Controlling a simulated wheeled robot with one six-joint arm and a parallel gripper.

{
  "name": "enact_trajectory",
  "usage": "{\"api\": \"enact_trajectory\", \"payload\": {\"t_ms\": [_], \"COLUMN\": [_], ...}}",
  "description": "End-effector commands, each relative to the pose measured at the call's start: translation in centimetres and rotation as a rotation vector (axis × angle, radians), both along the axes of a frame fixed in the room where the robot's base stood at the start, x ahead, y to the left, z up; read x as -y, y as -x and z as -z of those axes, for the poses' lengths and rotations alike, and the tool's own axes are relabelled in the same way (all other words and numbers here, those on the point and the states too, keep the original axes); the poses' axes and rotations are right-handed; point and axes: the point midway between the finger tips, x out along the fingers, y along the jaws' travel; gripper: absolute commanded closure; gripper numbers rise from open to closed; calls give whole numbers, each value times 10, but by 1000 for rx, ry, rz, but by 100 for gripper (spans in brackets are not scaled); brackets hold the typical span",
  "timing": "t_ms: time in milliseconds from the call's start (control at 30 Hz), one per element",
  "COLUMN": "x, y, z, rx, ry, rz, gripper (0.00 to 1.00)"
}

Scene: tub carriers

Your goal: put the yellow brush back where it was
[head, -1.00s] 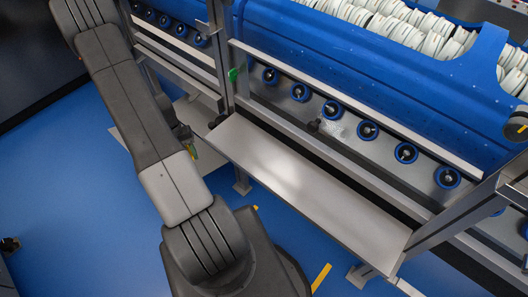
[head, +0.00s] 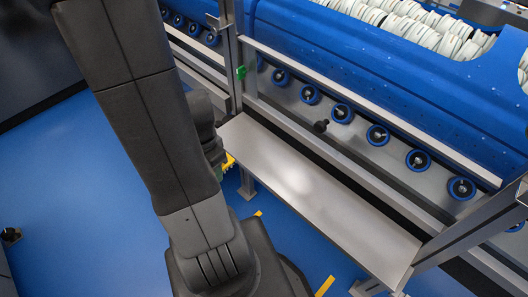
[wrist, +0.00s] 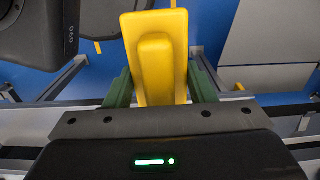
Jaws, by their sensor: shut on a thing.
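The yellow brush (wrist: 157,70) is held between the green fingers of my gripper (wrist: 160,88) in the wrist view. Its broad yellow back with a raised handle faces the wrist camera. In the head view my arm hides most of it; only a jagged yellow edge of the brush (head: 229,161) shows beside the arm, left of the grey shelf. My gripper is largely hidden there too. I cannot tell where the brush was kept before; a small green piece (head: 240,72) sits on the metal post above the shelf's left end.
The bare grey shelf (head: 330,195) juts out in front of the frame. Blue floor (head: 90,200) is open at left.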

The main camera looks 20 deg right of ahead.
Motion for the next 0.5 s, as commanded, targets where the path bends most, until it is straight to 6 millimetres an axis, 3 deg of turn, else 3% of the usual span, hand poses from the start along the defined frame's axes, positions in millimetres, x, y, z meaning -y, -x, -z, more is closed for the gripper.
{"api": "enact_trajectory", "payload": {"t_ms": [167,500], "x": [10,62], "y": [1,-21], "z": [-1,-2], "rx": [4,3], "ry": [5,4], "rz": [26,27], "gripper": [68,68]}}
